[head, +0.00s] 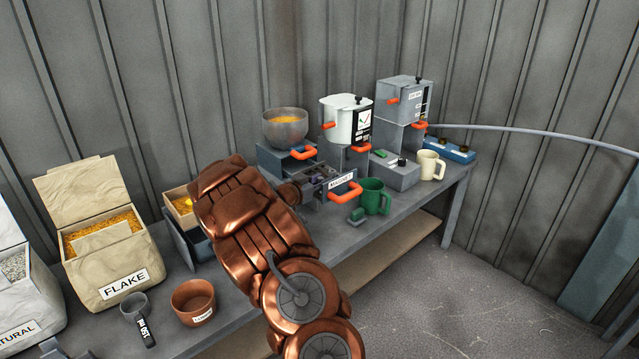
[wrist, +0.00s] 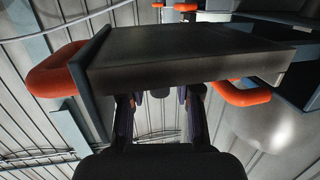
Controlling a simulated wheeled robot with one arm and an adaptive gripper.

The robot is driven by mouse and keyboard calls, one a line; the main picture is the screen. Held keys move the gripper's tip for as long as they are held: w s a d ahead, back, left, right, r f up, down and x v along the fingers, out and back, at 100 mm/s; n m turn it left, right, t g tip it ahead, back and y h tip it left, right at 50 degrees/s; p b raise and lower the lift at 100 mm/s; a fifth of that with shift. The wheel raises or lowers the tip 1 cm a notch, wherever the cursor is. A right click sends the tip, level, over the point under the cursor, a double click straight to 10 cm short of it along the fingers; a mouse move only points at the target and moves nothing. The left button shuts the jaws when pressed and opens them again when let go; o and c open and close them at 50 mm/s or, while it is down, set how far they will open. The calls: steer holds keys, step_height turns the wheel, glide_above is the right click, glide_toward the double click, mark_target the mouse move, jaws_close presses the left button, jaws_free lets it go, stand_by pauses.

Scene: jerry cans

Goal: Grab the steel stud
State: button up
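I cannot make out a steel stud in either view; it may be hidden by my arm or too small to see. My gripper (head: 318,178) is at the bench beside a dark box with a white label (head: 341,181) and an orange handle. In the wrist view my gripper (wrist: 160,103) has its two dark fingers apart, with a gap between them. The dark box (wrist: 185,58) fills the upper middle there and hides the fingertips in part. I see nothing clearly held between the fingers.
A green mug (head: 375,198) stands just right of my gripper, and a cream mug (head: 430,166) farther right. A flake sack (head: 100,240) and brown pot (head: 193,302) are left.

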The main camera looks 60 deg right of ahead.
jaws_close()
steer(key=shift+r, duration=0.1)
